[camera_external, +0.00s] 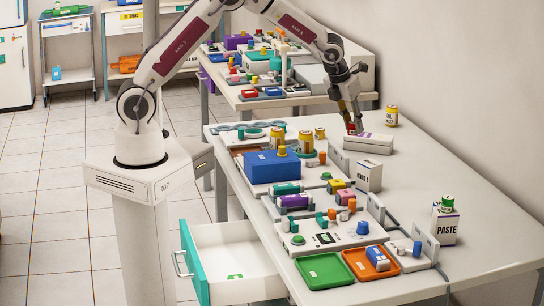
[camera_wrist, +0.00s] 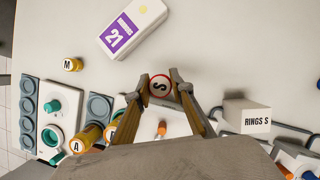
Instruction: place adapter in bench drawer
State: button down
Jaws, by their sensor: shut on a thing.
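My gripper (camera_external: 352,128) is over the far part of the bench, fingers pointing down. In the wrist view my gripper (camera_wrist: 160,82) is shut on a round piece marked S (camera_wrist: 160,86), with a pale top and red rim. In the external view this red piece is small and partly hidden by the fingers. Whether it is the adapter I cannot tell from its label. The bench drawer (camera_external: 196,264) is pulled open at the left front of the bench. It has a teal front, a white inside and a green mark on its floor. My gripper is far from it.
A white box with a purple label (camera_external: 368,143) and a RINGS S box (camera_external: 369,176) stand close to my gripper. Yellow canisters (camera_external: 306,142), a blue box (camera_external: 272,167) and several devices crowd the bench's left side. Green (camera_external: 309,284) and orange trays are near the drawer.

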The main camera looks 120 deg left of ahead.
aim_at(232, 271)
jog(key=shift+d, duration=0.1)
